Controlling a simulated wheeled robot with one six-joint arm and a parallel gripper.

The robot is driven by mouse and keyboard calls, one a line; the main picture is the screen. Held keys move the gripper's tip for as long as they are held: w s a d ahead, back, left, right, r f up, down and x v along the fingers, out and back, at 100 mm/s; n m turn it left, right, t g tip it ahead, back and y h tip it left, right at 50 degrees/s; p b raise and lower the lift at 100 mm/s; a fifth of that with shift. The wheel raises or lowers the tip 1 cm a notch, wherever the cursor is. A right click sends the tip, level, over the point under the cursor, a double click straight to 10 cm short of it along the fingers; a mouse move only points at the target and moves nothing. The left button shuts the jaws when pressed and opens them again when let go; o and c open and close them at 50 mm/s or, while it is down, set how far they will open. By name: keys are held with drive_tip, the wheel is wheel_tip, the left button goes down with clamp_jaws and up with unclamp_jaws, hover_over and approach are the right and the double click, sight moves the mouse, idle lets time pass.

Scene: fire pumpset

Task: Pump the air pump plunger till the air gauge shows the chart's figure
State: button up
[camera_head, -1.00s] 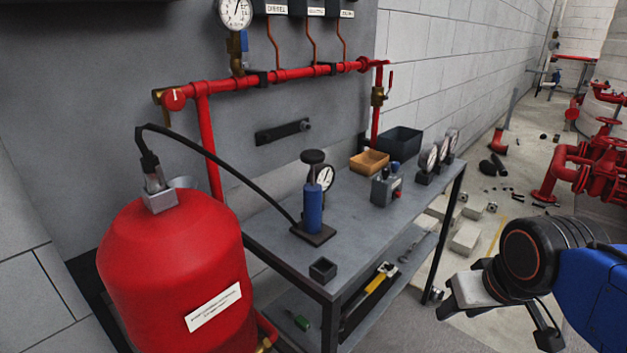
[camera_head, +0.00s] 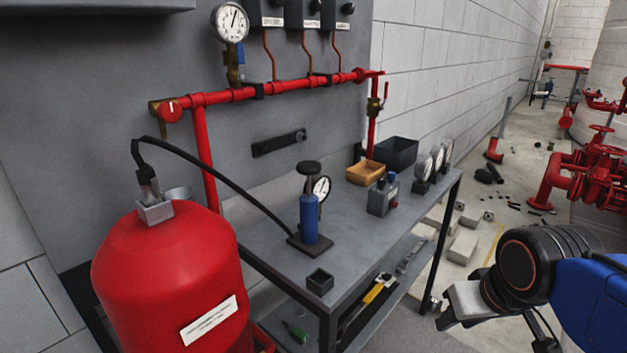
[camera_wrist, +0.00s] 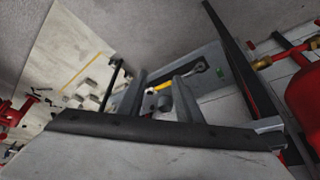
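The air pump (camera_head: 309,220) is a blue upright cylinder on a dark base plate on the grey workbench (camera_head: 345,262). Its black plunger knob (camera_head: 309,168) stands above the cylinder on a short neck. A small white-dialled air gauge (camera_head: 321,188) sits just behind the pump, partly hidden by it; its reading is too small to tell. A black hose runs from the pump to the red tank (camera_head: 172,275). No chart can be made out. My gripper (camera_head: 447,318) is at the lower right, away from the pump. In the wrist view its fingers (camera_wrist: 160,88) are apart with nothing held.
The bench carries a small black open box (camera_head: 320,282), a grey box with a red button (camera_head: 382,197), an orange tray (camera_head: 366,173), a dark bin (camera_head: 397,152) and several gauges. Red pipework (camera_head: 270,88) runs along the wall behind. Loose parts litter the floor at right.

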drive_tip(key=shift+w+r, duration=0.1)
drive_tip(key=shift+r, duration=0.05)
drive_tip(key=c, duration=0.5)
drive_tip(key=w+a+r+n, duration=0.1)
drive_tip(key=w+r, duration=0.1)
drive_tip(key=r, duration=0.1)
drive_tip(key=w+a+r+n+g, duration=0.1)
drive_tip(key=w+r+n, duration=0.1)
drive_tip(key=r, duration=0.2)
drive_tip(key=w+a+r+n, duration=0.1)
drive_tip(key=w+a+r, duration=0.1)
drive_tip(key=w+r, duration=0.1)
drive_tip(key=shift+r+n, duration=0.35)
drive_tip(key=shift+n, duration=0.05)
clamp_jaws()
drive_tip(key=n+g+h, duration=0.1)
drive_tip(key=n+g, duration=0.3)
drive_tip(key=n, duration=1)
approach(306, 163)
drive_tip(key=shift+s+a+r, duration=0.1)
drive_tip(key=shift+s+r, duration=0.05)
drive_tip(key=shift+s, duration=0.05)
drive_tip(key=shift+d+f, duration=0.2)
drive_tip(key=shift+f, duration=1.55)
drive_tip(key=shift+d+f, duration=0.2)
drive_tip(key=shift+f, duration=1.6)
